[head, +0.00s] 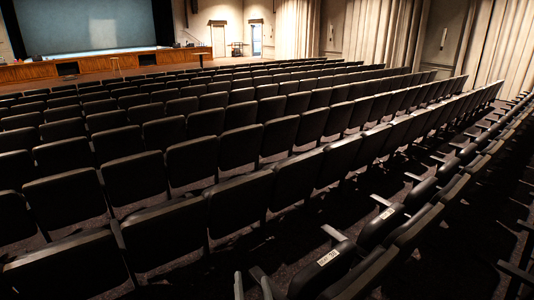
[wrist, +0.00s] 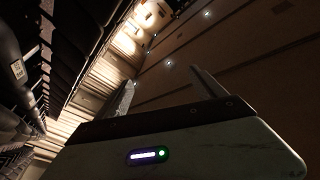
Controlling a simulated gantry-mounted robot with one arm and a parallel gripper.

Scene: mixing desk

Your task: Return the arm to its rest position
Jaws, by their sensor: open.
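In the wrist view my gripper (wrist: 168,92) shows at the lower middle, with its two fingers apart and nothing between them. The fingers point away from the camera toward the ceiling and far wall of a hall. The pale gripper body has a small lit strip on it. No mixing desk shows in either view.
The head view shows rows of dark auditorium seats (head: 240,147), a wood-fronted stage (head: 100,65) with a pale screen (head: 85,25) at the back left, and curtains (head: 385,32) along the right wall. Nothing touches my gripper in the wrist view.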

